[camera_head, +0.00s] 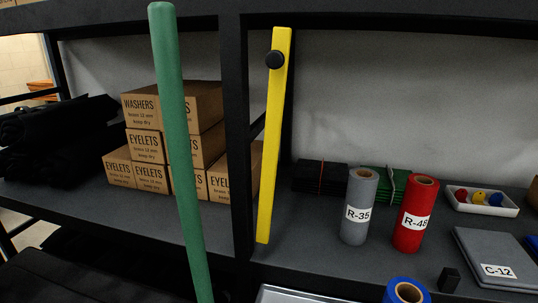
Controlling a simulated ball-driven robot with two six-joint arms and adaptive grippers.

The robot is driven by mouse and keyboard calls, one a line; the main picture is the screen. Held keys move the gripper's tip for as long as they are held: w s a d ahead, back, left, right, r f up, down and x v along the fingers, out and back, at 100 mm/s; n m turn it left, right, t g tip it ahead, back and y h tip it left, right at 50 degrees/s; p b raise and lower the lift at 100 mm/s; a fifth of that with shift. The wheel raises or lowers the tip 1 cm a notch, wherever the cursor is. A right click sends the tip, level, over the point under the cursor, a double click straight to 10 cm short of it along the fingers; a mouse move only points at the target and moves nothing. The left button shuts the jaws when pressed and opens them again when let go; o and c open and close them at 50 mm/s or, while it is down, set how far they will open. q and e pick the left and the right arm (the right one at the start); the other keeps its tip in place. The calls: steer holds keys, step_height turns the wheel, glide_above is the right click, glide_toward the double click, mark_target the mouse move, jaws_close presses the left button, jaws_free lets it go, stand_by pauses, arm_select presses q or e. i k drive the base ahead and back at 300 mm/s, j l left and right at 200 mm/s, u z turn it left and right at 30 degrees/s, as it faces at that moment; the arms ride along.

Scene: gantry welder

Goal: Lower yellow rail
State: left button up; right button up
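The yellow rail (270,150) stands nearly upright at the middle, leaning slightly, its top a little right of its bottom. The rail is in front of the shelf, just right of a dark upright post. Its lower end shows at about the height of the shelf's front edge. Neither of my grippers shows in this view.
A green pole (176,150) rises left of the post. Behind it are cardboard boxes (146,145). On the right the shelf holds a grey roll (359,205), a red roll (415,213), a white tray (482,209) and a grey folded sheet (480,250). A blue roll (405,292) is at the bottom.

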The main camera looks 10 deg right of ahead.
mark_target(277, 59)
steer(key=k+j+u, duration=0.1)
steer(key=u, duration=0.25)
steer(key=k+j+u, duration=0.15)
steer(key=u, duration=0.2)
steer(key=k+j, duration=0.05)
